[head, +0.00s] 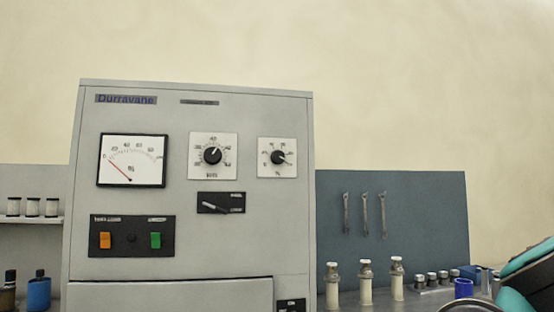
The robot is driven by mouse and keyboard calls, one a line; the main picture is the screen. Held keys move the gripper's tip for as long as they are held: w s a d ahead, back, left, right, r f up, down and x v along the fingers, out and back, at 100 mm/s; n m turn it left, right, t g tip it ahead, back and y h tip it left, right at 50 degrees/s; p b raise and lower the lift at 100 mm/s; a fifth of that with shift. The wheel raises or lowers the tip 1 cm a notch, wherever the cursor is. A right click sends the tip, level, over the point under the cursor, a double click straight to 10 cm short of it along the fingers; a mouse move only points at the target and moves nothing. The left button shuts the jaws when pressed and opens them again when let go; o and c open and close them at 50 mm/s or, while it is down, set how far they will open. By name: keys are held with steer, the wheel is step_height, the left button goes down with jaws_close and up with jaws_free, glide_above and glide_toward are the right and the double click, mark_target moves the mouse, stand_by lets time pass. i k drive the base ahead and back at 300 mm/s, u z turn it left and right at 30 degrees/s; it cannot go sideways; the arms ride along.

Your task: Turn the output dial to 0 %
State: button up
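A grey machine cabinet (195,105) marked Durravane carries two black dials on white plates. The smaller right dial (277,157) has what looks like a % sign under it, so it seems to be the output dial. Its pointer seems to aim right and slightly down, away from the scale's lower-left end; the numbers are too small to read surely. The larger left dial (212,155) points up and slightly right. A needle meter (132,160) marked % has its red needle near the upper-left end of its scale. My gripper is not clearly in view.
Below the dials are a black lever switch (221,203) and a panel with an orange switch (105,240) and a green switch (155,240). Several bottles and jars stand on the right bench. A teal and black part, perhaps my arm, enters at lower right. Space before the dials looks clear.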

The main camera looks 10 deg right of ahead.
mark_target(278, 157)
steer(key=k, duration=0.55)
steer(key=u, duration=1.15)
steer(key=i, duration=1.35)
steer(key=z, duration=0.2)
